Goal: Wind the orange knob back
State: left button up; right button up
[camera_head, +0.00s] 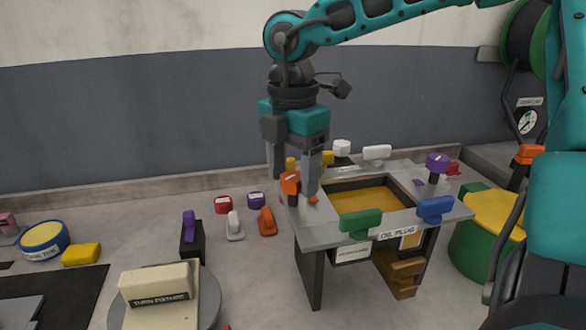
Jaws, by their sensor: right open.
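The orange knob (290,183) stands at the left front corner of the grey box-shaped fixture labelled "OIL PLUG" (392,240). My right gripper (293,187) points down from above, with one finger on each side of the knob. Its fingers are open, and I cannot tell whether either one touches the knob. The right finger hides part of the box's corner behind it. My left gripper does not show.
Green (361,223) and blue (436,208) handles line the box's front edge, and a purple knob (437,162) stands at its right. A labelled turn fixture (158,290) is at the front left. Small coloured parts lie left of the box.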

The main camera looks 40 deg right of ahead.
jog(key=c, duration=1)
jog(key=shift+c, duration=0.2)
